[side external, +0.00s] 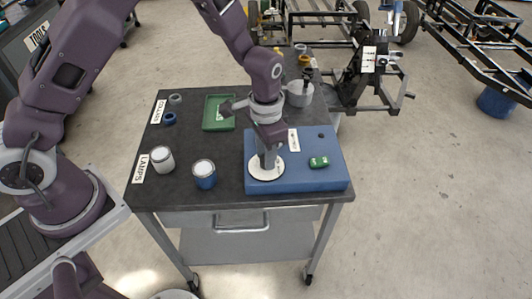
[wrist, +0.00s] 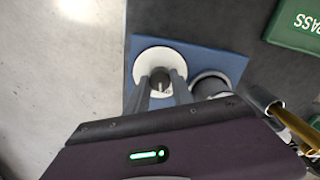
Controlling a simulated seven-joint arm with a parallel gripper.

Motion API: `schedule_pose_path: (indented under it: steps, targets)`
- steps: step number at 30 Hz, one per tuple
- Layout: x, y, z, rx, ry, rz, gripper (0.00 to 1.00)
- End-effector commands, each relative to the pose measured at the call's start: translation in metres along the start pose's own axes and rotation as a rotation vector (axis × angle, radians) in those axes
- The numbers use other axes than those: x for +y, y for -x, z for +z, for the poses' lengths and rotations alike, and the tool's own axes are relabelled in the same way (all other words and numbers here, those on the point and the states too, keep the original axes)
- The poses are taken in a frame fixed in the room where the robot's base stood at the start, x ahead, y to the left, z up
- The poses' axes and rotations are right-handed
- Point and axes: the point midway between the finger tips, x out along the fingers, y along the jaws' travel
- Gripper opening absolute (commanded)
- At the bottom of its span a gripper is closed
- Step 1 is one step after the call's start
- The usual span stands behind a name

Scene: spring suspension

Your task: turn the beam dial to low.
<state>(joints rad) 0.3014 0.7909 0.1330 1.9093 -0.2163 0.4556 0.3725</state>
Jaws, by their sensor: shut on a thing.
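The beam dial is a white round plate (side external: 267,172) with a dark grey knob at its centre. It sits on the left part of the blue box (side external: 320,183) at the table's front right. My gripper (side external: 267,163) points straight down onto the dial and hides its knob in the side external view. In the wrist view, the knob (wrist: 160,79) shows between the two fingers of my gripper (wrist: 161,86), which are shut on it. The white plate (wrist: 151,58) shows around the knob there. I cannot read any marks on the dial or tell its setting.
Two lamp cans, one white (side external: 162,159) and one blue (side external: 205,175), stand left. A green tray (side external: 218,127) lies behind. The table's front edge is close.

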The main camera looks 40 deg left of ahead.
Motion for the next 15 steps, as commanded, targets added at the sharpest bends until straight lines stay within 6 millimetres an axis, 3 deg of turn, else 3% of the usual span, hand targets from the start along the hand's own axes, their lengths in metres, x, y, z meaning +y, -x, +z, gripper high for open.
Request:
schedule_pose_path:
  steps: [15]
  targets:
    - [0.0002, 0.0010, -0.0007, 0.002, 0.289, 0.000, 0.00]
